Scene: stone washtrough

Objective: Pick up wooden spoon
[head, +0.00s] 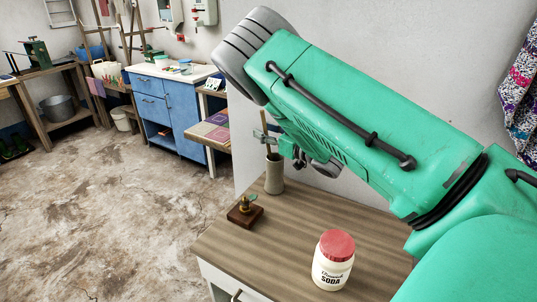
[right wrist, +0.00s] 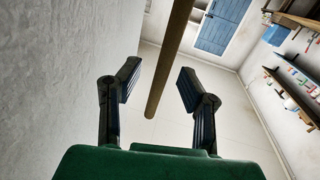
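A wooden spoon shows as a plain round wooden handle (right wrist: 168,62) in the right wrist view; its bowl is not visible. In the head view the thin handle (head: 265,146) rises from a grey-beige cylindrical holder (head: 274,176) at the back of the wooden-topped cabinet. My right gripper (head: 266,133) is at the handle above the holder, partly hidden by my arm. In the right wrist view its two fingers (right wrist: 159,84) stand apart on either side of the handle, with gaps on both sides. My left gripper is out of view.
On the cabinet top (head: 285,225) stand a white soda jar (head: 333,267) with a red lid and a small brown wooden block with a brass fitting (head: 245,210). A plain wall (head: 215,140) runs close behind. A blue cabinet (head: 168,105) and workbench stand farther left.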

